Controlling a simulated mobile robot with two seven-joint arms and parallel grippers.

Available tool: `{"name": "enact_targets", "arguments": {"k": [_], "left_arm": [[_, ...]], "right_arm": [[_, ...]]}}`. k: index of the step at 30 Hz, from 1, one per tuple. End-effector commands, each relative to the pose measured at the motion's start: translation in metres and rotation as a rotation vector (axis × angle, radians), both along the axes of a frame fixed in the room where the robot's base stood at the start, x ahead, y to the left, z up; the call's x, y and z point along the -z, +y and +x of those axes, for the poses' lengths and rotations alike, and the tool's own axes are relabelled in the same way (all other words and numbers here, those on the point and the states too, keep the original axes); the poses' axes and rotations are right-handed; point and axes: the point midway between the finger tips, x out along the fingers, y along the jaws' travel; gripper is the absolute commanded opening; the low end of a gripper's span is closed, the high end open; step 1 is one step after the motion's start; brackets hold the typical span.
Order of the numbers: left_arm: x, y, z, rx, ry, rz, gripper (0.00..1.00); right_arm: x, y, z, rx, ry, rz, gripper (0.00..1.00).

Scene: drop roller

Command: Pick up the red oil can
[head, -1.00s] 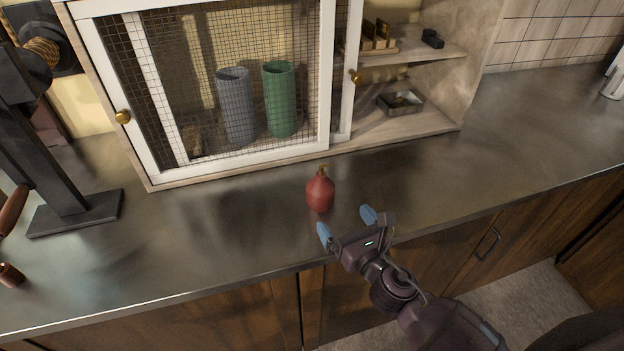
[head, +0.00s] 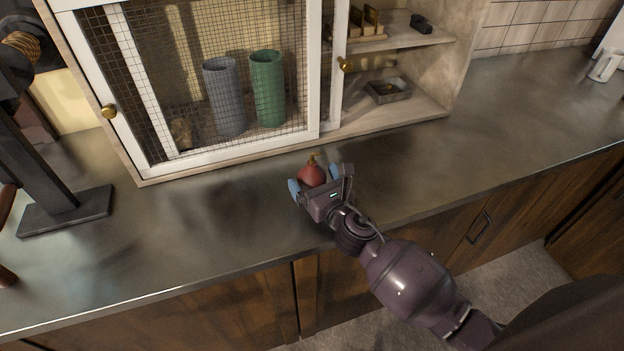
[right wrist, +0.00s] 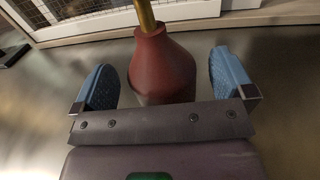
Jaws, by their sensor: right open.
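The red oil can (head: 311,173) stands upright on the metal counter in front of the cabinet, its lower part hidden by my right gripper in the head view. My right gripper (head: 314,185) is open, with its blue fingertips on either side of the can. In the right wrist view the can (right wrist: 163,65) with its brass spout sits between the two blue finger pads (right wrist: 165,78), with a gap on both sides. My left gripper is not in view.
A mesh-fronted cabinet (head: 322,70) stands close behind the can, with a grey and a green cylinder (head: 267,90) inside. A black metal stand (head: 65,211) is at the left.

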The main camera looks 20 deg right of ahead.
Motion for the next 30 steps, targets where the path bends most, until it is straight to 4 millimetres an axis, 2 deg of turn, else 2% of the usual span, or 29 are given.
{"name": "enact_targets", "arguments": {"k": [4,12,14,24,30], "left_arm": [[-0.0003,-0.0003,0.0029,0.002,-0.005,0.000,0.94],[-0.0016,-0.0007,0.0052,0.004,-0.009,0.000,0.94],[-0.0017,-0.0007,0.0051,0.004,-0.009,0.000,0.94],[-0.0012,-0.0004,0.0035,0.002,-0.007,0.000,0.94],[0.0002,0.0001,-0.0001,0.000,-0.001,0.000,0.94]], "right_arm": [[0.0008,0.0024,0.0135,0.001,0.001,0.001,1.00],[0.0009,0.0025,0.0156,0.001,0.002,0.001,1.00],[0.0008,0.0026,0.0156,0.001,0.002,0.001,0.92],[0.0008,0.0026,0.0154,0.001,0.002,0.001,0.40],[-0.0001,0.0027,0.0156,0.001,0.000,0.001,0.40]]}}
